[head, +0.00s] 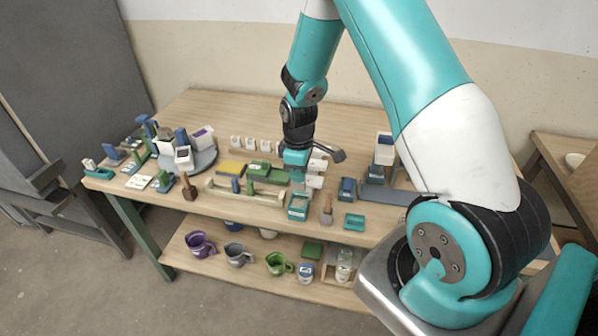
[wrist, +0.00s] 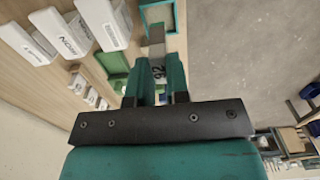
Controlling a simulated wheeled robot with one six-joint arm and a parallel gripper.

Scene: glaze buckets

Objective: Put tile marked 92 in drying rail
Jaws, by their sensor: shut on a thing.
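The tile marked 92 (wrist: 158,68) is grey and sits between the two teal fingers of my gripper (wrist: 156,82) in the wrist view. In the head view my gripper (head: 297,178) points down over the middle of the table, just behind a teal open box (head: 298,208). A long cream rail (head: 222,193), which looks like the drying rail, lies to the left of the gripper. Small blue and green upright pieces stand at it.
White labelled containers (wrist: 75,32) stand close to the gripper in the wrist view. A wooden-handled tool (head: 327,210) and a small teal tray (head: 354,221) lie to the right. A round grey turntable (head: 204,160) holds containers at left. Mugs (head: 200,244) stand on the lower shelf.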

